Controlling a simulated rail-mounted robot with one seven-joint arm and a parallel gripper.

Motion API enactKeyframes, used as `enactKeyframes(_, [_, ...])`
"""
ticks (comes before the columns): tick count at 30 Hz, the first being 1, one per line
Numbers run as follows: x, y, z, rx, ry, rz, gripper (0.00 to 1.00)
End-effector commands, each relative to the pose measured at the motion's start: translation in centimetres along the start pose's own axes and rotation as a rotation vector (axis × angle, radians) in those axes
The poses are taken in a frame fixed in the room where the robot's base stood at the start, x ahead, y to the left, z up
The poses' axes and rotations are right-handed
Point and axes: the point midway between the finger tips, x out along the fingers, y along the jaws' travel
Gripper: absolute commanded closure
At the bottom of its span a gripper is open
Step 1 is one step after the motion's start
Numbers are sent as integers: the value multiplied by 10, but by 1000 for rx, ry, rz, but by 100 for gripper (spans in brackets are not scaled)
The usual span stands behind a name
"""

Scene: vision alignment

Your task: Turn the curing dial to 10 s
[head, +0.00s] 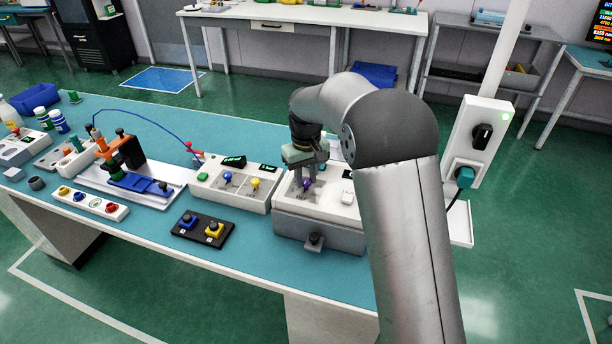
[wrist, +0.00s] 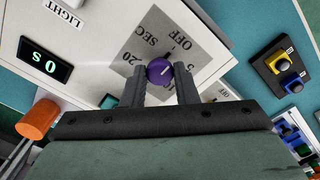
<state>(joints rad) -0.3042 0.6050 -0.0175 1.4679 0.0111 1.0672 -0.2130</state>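The curing dial is a round purple knob (wrist: 160,70) on a grey scale plate (wrist: 150,40) marked OFF, 5, 20 and SEC. A white mark shows on the knob, but its exact setting is hard to read. My gripper (wrist: 160,73) has one finger on each side of the knob, close against it, and appears shut on it. The display (wrist: 45,60) beside the scale reads 0 s. In the head view my gripper (head: 307,180) reaches down onto the white-topped box (head: 320,207), and the purple knob (head: 307,184) shows at its fingertips.
A white switch box (head: 232,185) with blue and yellow knobs stands left of the dial's box. A black plate with blue and yellow blocks (head: 203,229) lies in front. An orange-and-black fixture (head: 120,150) stands further left. A white post with a socket (head: 478,140) rises at right.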

Motion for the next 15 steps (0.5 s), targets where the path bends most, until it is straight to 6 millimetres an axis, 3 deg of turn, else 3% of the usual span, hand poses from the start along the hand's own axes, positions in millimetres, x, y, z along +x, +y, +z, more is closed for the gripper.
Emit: enactKeyframes(15, [0, 0, 0, 82, -1, 0, 96])
